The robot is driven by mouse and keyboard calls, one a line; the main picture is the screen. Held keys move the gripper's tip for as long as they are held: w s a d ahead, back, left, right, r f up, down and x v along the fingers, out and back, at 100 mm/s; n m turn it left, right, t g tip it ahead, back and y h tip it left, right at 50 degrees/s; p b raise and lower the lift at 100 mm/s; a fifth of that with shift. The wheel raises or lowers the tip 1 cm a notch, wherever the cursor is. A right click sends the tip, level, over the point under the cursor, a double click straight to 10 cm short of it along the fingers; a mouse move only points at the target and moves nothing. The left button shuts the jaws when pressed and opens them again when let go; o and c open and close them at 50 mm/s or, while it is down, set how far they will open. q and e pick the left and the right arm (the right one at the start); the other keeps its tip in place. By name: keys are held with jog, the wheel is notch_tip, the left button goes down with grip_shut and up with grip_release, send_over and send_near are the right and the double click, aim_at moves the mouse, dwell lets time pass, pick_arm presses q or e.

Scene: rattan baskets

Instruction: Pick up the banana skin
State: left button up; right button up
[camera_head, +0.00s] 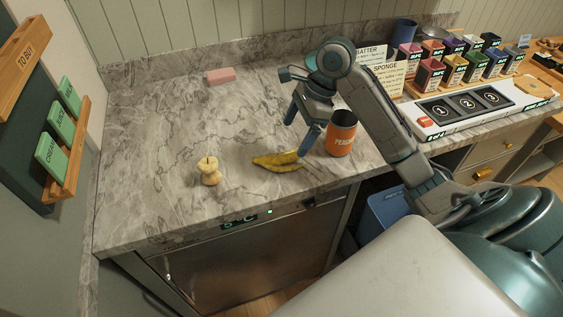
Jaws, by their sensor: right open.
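The yellow banana skin (277,161) lies on the grey marble counter near its front edge, left of an orange can. My right gripper (298,139) comes down from above, just over the right end of the skin. Its fingers are apart, and one fingertip overlaps the skin's right end in the picture. I cannot tell whether it touches. My left gripper does not show.
An apple core (208,171) stands left of the skin. The orange can (341,134) stands close to the right of my gripper. A pink block (220,76) lies at the back. A white tray (436,131) with numbered squares is at the right. The left counter is clear.

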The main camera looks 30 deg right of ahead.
aim_at(284, 155)
jog(key=x, duration=0.4)
jog(key=b+x, duration=0.1)
jog(key=x, duration=0.3)
jog(key=shift+w+d+f, duration=0.15)
jog(key=shift+f, duration=0.1)
jog(key=c, duration=1.1)
